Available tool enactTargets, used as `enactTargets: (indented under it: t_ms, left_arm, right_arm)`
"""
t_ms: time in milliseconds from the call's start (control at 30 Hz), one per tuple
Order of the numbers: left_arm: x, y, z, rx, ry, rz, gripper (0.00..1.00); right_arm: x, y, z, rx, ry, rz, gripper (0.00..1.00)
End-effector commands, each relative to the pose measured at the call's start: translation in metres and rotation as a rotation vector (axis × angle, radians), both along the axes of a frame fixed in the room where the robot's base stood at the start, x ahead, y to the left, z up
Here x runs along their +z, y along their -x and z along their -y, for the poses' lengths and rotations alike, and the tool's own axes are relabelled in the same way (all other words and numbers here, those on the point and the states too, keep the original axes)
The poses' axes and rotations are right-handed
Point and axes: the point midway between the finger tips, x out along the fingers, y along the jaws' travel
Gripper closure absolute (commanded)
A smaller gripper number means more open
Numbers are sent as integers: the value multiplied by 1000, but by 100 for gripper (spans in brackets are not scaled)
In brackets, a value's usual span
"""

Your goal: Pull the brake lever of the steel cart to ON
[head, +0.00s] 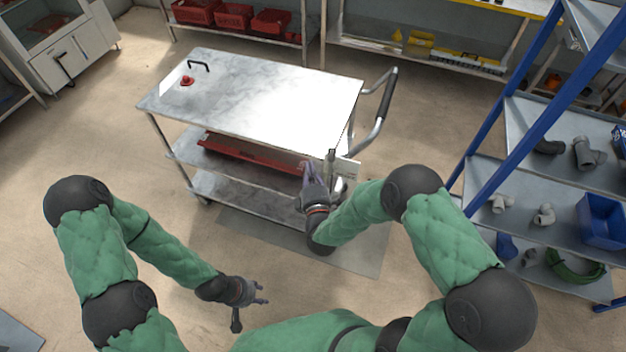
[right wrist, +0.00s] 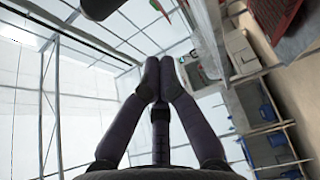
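The steel cart (head: 250,85) stands in the middle of the head view, with a grey push handle (head: 384,110) at its right end. A short upright grey brake lever (head: 331,158) shows at the cart's near right corner, beside a small pale plate (head: 348,170). Any lettering is too small to read. My right gripper (head: 313,178) is just left of the lever; contact cannot be told. In the right wrist view its fingers (right wrist: 160,78) meet at the tips, with nothing visible between them. My left gripper (head: 258,292) is open and empty, low over the floor.
The cart's top carries a black handle (head: 198,65) and a red knob (head: 187,81). A red tray (head: 250,152) lies on its middle shelf. A blue-framed rack (head: 520,140) with pipe fittings stands at right. The floor left of the cart is clear.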

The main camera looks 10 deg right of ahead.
Motion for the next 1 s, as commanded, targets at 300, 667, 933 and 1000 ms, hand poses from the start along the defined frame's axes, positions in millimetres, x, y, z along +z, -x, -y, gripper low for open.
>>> enactTargets:
  t_ms: [300, 667, 933, 1000]
  left_arm:
    - [-14, 0, 0, 0, 0, 0, 60]
    - [-17, 0, 0, 0, 0, 0, 60]
    - [-17, 0, 0, 0, 0, 0, 60]
    - [-17, 0, 0, 0, 0, 0, 60]
  right_arm:
    - [-2, -39, 17, -3, 0, -2, 100]
    - [0, -27, 40, 0, -1, -1, 100]
    - [0, -26, 40, 1, -1, -1, 100]
    - [0, -26, 40, 1, -2, 0, 100]
